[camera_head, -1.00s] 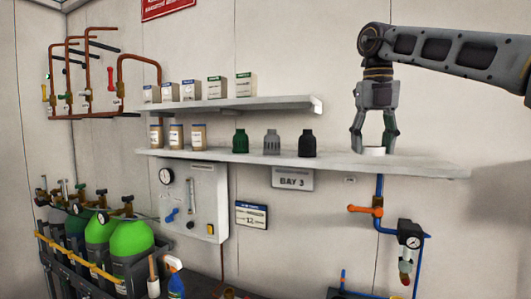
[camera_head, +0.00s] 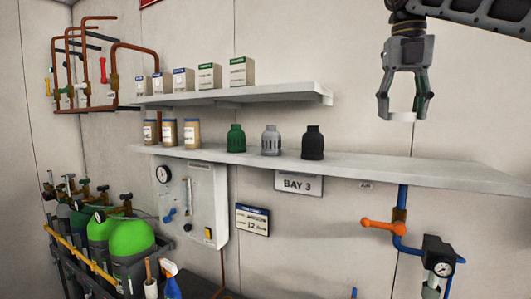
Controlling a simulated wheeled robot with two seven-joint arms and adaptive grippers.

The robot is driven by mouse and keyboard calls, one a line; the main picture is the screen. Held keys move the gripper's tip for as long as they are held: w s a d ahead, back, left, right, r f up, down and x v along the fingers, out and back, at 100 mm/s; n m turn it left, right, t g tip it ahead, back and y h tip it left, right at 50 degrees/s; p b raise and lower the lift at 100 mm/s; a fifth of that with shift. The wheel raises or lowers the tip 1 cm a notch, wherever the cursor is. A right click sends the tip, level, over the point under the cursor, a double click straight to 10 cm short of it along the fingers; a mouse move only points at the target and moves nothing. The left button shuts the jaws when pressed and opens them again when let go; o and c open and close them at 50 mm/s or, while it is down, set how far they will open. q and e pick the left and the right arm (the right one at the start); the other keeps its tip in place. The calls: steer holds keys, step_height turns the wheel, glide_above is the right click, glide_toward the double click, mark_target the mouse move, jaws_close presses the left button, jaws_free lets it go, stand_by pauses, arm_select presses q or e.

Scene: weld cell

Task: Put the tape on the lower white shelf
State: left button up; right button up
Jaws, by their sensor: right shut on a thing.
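My right gripper (camera_head: 404,98) comes in from the upper right and points down, shut on a white roll of tape (camera_head: 402,117) between its fingertips. The tape shows above the line of the lower white shelf (camera_head: 430,172), with bare wall between them in the picture. Its exact distance from the wall is hard to tell. The right part of the lower shelf is bare. My left gripper is not in view.
The upper shelf (camera_head: 290,94) holds several boxes. An orange-handled valve (camera_head: 380,225) sits below.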

steer(key=shift+w+d+r, duration=0.1)
steer(key=shift+r, duration=0.05)
steer(key=shift+s, duration=0.2)
steer(key=shift+w, duration=0.15)
steer(key=shift+f, duration=0.25)
glide_above(396, 165)
steer(key=shift+s+a+f, duration=0.1)
steer(key=shift+s+f, duration=0.05)
steer(key=shift+f, duration=0.8)
steer(key=shift+s+a+f, duration=0.1)
steer(key=shift+s+f, duration=0.05)
steer(key=shift+f, duration=0.85)
steer(key=shift+s+f, duration=0.15)
steer(key=shift+f, duration=0.8)
steer(key=shift+f, duration=1.85)
